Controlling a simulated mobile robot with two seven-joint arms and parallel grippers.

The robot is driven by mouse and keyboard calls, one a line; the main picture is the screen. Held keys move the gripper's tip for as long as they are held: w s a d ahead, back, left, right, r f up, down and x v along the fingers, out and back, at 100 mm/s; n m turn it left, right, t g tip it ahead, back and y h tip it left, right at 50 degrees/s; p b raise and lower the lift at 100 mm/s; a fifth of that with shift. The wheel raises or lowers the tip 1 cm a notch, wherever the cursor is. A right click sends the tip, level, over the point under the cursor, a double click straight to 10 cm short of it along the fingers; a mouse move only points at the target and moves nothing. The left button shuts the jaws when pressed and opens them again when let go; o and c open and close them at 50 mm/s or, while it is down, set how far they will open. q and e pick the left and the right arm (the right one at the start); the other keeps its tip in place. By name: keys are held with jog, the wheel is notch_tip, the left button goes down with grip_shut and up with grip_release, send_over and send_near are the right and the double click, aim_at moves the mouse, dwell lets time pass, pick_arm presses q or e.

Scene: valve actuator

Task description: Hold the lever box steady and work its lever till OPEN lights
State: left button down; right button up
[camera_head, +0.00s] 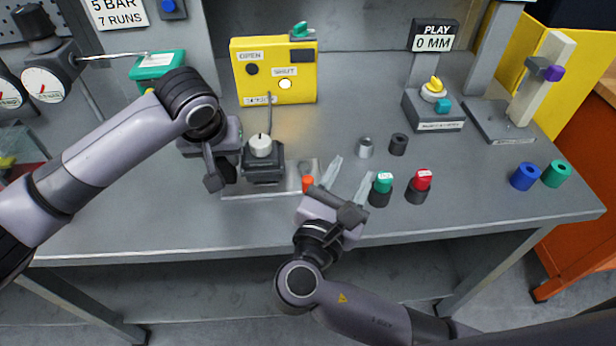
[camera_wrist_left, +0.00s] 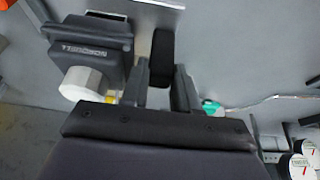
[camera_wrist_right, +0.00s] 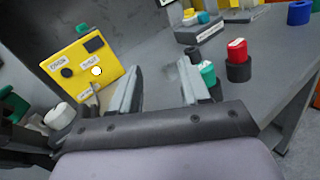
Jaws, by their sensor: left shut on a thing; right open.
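The lever box (camera_head: 263,172) is a dark block with a white knob (camera_head: 260,145) on top, on a pale metal plate (camera_head: 240,192). It also shows in the left wrist view (camera_wrist_left: 92,45). An orange-red piece (camera_head: 307,184), perhaps the lever's end, is at the plate's right side. My left gripper (camera_head: 222,178) is shut on a dark upright block (camera_wrist_left: 163,48) beside the box; whether they join is unclear. My right gripper (camera_head: 348,180) is open and empty, right of the orange-red piece. On the yellow panel (camera_head: 306,84), the SHUT lamp (camera_head: 285,84) glows and the OPEN lamp (camera_head: 251,70) is dark.
Green-topped (camera_head: 382,183) and red-topped (camera_head: 421,182) buttons stand close right of my right gripper. Small grey (camera_head: 366,147) and dark (camera_head: 398,144) cylinders stand behind it. Blue and green rings (camera_head: 525,177) lie far right.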

aim_at(307, 185)
jog(key=s+a+f+n+t+y, duration=0.2)
jog(key=s+a+f+n+y, duration=0.35)
jog(key=a, duration=0.25)
jog(key=shift+n, duration=0.25)
jog(key=w, duration=0.3)
jog(key=w+d, duration=0.1)
jog(key=w, duration=0.3)
jog(key=w+d, duration=0.1)
jog(key=w, duration=0.2)
jog(key=shift+w, duration=0.3)
grip_shut()
